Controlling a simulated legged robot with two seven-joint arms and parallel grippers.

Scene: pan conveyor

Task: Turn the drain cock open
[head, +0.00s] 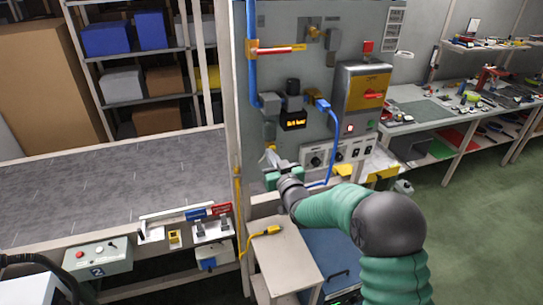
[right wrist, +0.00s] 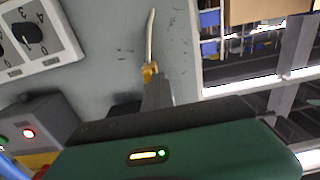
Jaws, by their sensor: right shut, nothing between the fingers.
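My right gripper (head: 269,160) is at the lower left part of the grey upright panel (head: 340,22), in front of it. Its fingers are shut with nothing between them; they also show in the right wrist view (right wrist: 157,90). Just past the fingertips there is a small brass fitting (right wrist: 149,73) with a thin pale lever or tube (right wrist: 151,35), which looks like the drain cock. I cannot tell whether the fingers touch it. In the head view the gripper largely hides that spot. My left gripper is not in view.
A red-handled valve (head: 275,49) sits on a blue pipe (head: 252,75) above. A light cabinet top (head: 285,255) stands below. A conveyor (head: 100,190) lies left.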

